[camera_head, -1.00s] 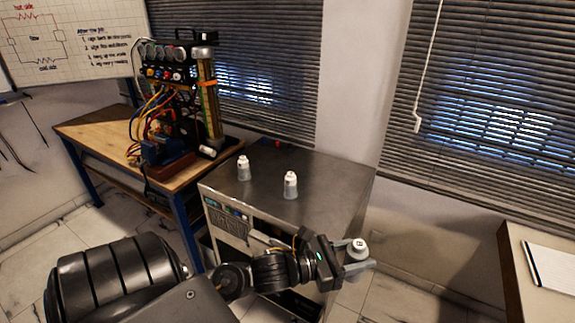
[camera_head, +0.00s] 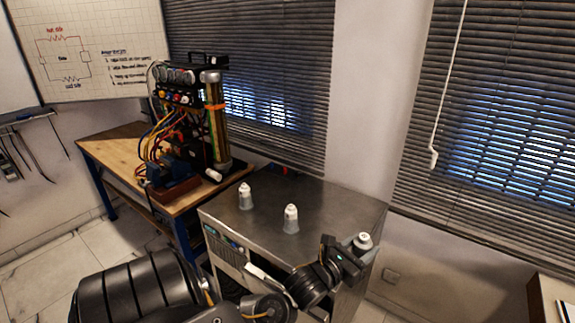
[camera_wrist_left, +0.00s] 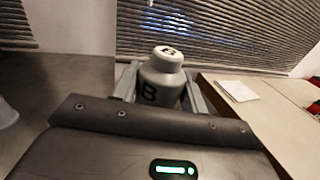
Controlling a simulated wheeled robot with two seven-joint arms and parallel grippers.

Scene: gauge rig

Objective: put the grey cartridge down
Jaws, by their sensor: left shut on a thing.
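My left gripper (camera_head: 352,252) is shut on a grey cartridge (camera_head: 363,241) at the front right of the metal cabinet in the head view. In the left wrist view the cartridge (camera_wrist_left: 162,80) is upright between the two fingers (camera_wrist_left: 160,88), with a dark "B" on its side and a mark on its cap. Its lower end is hidden behind the gripper body, so I cannot tell whether it touches anything. My right gripper is not in view.
Two similar pale cartridges, one at the back left (camera_head: 245,197) and one nearer the middle (camera_head: 291,220), stand on the cabinet top (camera_head: 335,205). The top's right part is clear. A wooden bench (camera_head: 112,150) with a gauge rig (camera_head: 190,120) stands behind left. A paper pad (camera_wrist_left: 237,90) lies on a table at right.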

